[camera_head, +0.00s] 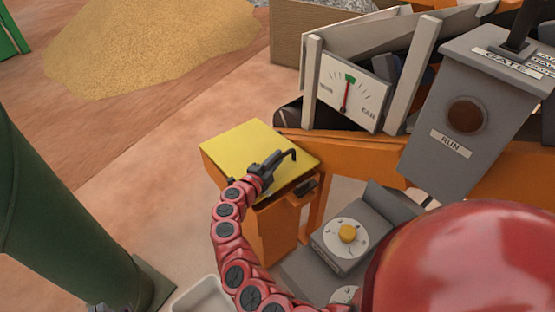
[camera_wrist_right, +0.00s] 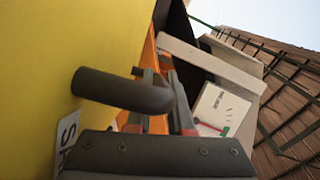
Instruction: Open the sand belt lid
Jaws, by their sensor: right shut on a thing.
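The yellow lid (camera_head: 245,150) lies across the top of an orange box, left of centre in the head view. It also fills the left of the right wrist view (camera_wrist_right: 45,50). A dark bent handle (camera_head: 291,153) stands on the lid, and it shows close up in the right wrist view (camera_wrist_right: 125,91). My right gripper (camera_head: 270,166) is at the lid, shut on the handle. The exact contact is partly hidden. I cannot tell whether the lid is lifted at all. My left gripper is not in view.
The orange box (camera_head: 270,235) stands beside an orange frame with a dial gauge (camera_head: 345,90). A grey GATE/RUN control box (camera_head: 470,110) is at right. A sand pile (camera_head: 150,40) lies behind; a green post (camera_head: 60,210) stands left.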

